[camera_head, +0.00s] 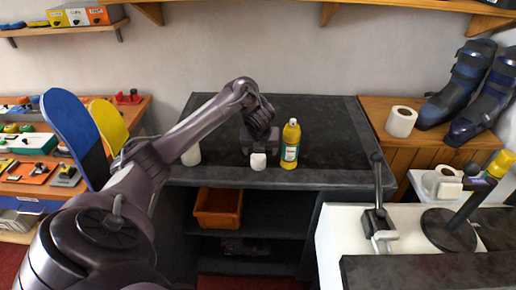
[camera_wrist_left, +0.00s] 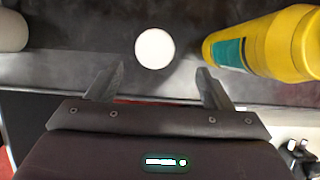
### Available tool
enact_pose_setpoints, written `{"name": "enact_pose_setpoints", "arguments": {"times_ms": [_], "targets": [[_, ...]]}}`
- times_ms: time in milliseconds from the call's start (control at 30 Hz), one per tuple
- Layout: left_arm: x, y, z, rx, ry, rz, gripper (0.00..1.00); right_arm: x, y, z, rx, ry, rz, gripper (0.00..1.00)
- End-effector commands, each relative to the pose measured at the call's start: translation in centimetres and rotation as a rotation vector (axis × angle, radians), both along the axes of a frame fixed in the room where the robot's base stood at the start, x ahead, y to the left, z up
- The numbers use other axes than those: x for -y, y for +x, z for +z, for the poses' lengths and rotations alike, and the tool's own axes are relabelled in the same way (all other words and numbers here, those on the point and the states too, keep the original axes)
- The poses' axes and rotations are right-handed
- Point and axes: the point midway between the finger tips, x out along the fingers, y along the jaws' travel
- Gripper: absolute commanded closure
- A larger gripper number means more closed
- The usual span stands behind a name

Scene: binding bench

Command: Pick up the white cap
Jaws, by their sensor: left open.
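The white cap (camera_head: 258,162) sits near the front edge of the dark bench top. In the left wrist view the cap (camera_wrist_left: 155,48) is a round white disc just beyond the fingertips, roughly centred between them and not touching either. My left gripper (camera_head: 259,146) is over the bench, right by the cap. Its two fingers (camera_wrist_left: 160,76) are apart, with nothing between them. My right gripper is not in view.
A yellow bottle (camera_head: 291,144) with a green label stands close right of the cap; it also shows in the wrist view (camera_wrist_left: 270,42). A white object (camera_head: 191,154) stands to the left, partly behind my arm. The bench top (camera_head: 325,120) behind the bottle is clear.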

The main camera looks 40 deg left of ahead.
Motion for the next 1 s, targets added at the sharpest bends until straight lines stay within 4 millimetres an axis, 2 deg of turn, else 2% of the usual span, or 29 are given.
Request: {"name": "enact_pose_setpoints", "arguments": {"times_ms": [67,233,367,600,900,933,1000], "targets": [[-0.7,-0.1,-0.1,-0.013,0.003,-0.007,0.26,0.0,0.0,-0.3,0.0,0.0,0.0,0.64],[-1.2,0.4,-2.0,-0.017,0.002,-0.009,0.26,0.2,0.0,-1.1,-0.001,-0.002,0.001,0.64],[-1.7,0.8,-3.0,-0.017,0.002,-0.007,0.26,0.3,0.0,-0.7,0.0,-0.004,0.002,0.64],[-2.6,1.8,-6.1,-0.016,0.002,-0.006,0.26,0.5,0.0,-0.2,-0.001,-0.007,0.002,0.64],[-2.8,2.1,-6.8,-0.013,0.004,-0.007,0.26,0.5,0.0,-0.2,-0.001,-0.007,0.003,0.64],[-2.8,2.1,-6.8,-0.013,0.004,-0.007,0.28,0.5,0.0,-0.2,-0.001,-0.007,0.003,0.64],[-2.8,2.1,-6.8,-0.013,0.004,-0.007,0.37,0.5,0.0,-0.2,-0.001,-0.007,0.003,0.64]]}}
